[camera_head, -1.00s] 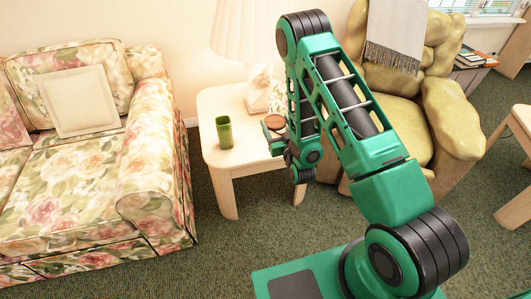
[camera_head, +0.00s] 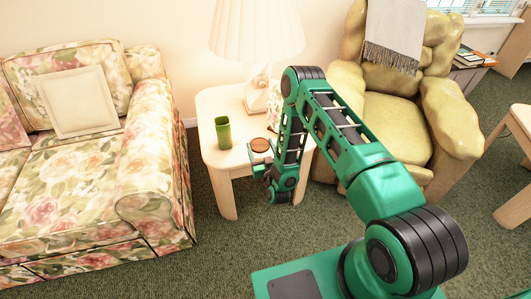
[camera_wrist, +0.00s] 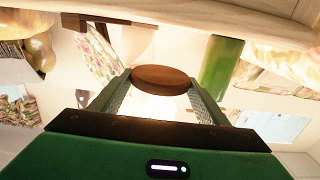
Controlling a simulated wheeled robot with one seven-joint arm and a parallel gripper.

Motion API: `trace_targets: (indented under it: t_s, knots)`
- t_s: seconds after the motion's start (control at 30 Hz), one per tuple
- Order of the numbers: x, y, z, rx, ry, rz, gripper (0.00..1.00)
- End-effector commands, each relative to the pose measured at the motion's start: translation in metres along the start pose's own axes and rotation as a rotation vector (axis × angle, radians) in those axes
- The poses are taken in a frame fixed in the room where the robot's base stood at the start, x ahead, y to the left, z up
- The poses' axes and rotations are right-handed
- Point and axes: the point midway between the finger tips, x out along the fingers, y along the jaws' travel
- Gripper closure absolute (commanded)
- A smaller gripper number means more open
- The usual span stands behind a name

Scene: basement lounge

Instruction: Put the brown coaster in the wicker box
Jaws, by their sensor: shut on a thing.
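The brown coaster (camera_head: 259,145) is a round, flat disc. It is held between the two fingertips of my gripper (camera_head: 260,153), near the front right part of the pale side table (camera_head: 215,105). In the wrist view the coaster (camera_wrist: 163,76) sits between the fingers of my gripper (camera_wrist: 162,88), which are shut on its sides. I cannot tell how high above the table it is. I cannot make out a wicker box in either view; my arm covers part of the table's right side.
A lamp (camera_head: 256,40) stands at the back, with a patterned thing (camera_head: 274,115) partly hidden behind my arm. A floral sofa (camera_head: 150,180) is left, a yellow-green armchair (camera_head: 395,125) right. Carpet in front is open.

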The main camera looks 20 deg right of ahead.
Motion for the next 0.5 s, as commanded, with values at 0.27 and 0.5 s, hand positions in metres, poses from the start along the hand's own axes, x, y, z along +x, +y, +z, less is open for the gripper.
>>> trace_targets:
  t_s: [0.27,0.5]
  knots:
    - [0.025,0.028,0.023,0.000,0.000,0.000,0.53]
    - [0.027,0.031,0.037,0.001,-0.002,-0.001,0.53]
